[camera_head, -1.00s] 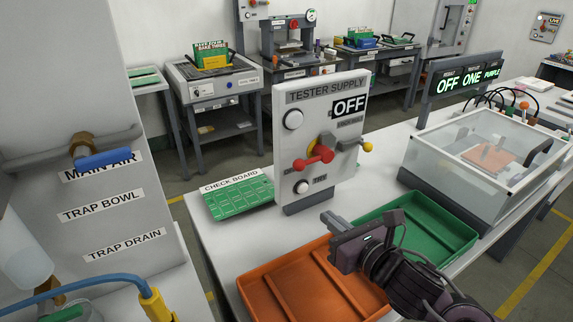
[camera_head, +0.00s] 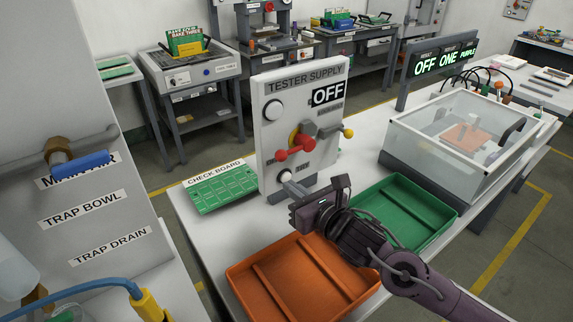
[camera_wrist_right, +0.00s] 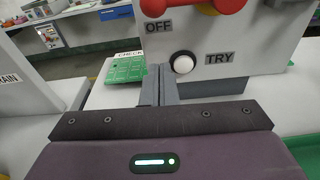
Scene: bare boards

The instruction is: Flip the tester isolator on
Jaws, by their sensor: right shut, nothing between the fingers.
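The grey tester supply panel (camera_head: 320,120) stands upright on the white bench, with its display (camera_head: 328,94) reading OFF. The isolator's red handle (camera_head: 296,148) sits mid-panel over a yellow part, its arm slanting down to the left. In the right wrist view the red handle (camera_wrist_right: 153,6) shows at the top edge, above an OFF label. A white TRY button (camera_wrist_right: 183,63) is lower on the panel. My right gripper (camera_head: 290,187) is shut and empty, low in front of the panel; its fingertips (camera_wrist_right: 160,70) point at the panel's lower part, just left of the button. Contact cannot be told.
A lever with a yellow knob (camera_head: 348,133) sticks out on the panel's right. A green check board (camera_head: 220,189) lies left. An orange tray (camera_head: 345,277) and a green tray (camera_head: 435,210) lie below and beside my right arm. A clear-lidded box (camera_head: 400,140) stands right.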

